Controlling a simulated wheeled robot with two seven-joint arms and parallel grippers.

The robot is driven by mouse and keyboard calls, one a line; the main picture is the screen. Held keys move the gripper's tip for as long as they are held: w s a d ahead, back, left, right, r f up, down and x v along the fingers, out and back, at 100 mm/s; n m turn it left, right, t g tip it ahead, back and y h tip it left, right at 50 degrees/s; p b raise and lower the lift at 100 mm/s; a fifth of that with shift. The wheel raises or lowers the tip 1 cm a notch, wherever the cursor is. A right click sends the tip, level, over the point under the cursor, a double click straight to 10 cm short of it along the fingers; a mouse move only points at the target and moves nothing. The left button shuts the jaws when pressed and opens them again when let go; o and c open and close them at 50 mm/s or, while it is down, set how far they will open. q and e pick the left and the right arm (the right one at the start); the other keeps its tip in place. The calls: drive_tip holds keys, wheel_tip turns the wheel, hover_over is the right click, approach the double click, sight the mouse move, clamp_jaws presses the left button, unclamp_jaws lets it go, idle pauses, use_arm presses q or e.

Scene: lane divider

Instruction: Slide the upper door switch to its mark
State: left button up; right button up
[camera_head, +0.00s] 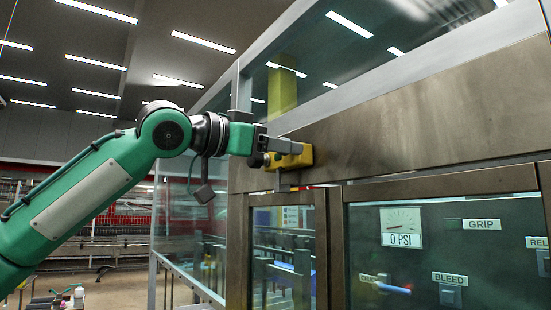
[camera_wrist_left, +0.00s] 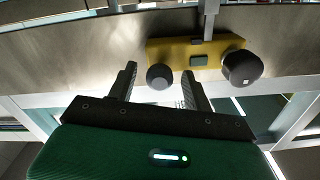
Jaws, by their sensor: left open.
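The upper door switch is a yellow block (camera_head: 300,156) on the brown metal beam above the glass doors. In the left wrist view the yellow block (camera_wrist_left: 180,50) carries two black round knobs, a smaller one (camera_wrist_left: 159,77) and a larger one (camera_wrist_left: 242,68), and small dark squares. My left gripper (camera_head: 266,152) is at the block's left end in the head view. In the left wrist view my open left gripper (camera_wrist_left: 158,72) has its fingers on either side of the smaller knob; I cannot tell whether they touch it. I cannot make out the mark. My right gripper is out of view.
The brown beam (camera_head: 420,110) runs along the top of the doors. Below it, the right door's panel has a pressure gauge (camera_head: 402,226) reading 0 PSI and labels such as GRIP and BLEED. A grey bar (camera_wrist_left: 210,18) meets the block in the wrist view.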

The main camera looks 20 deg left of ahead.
use_arm(q)
drive_tip(key=c, duration=1)
drive_tip(key=shift+w+a, duration=0.15)
drive_tip(key=shift+w+a+p, duration=0.3)
drive_tip(key=shift+a+p, duration=0.1)
drive_tip(key=shift+p, duration=0.1)
drive_tip(key=o, duration=1)
drive_tip(key=shift+o, duration=0.2)
drive_tip(key=shift+s, duration=0.1)
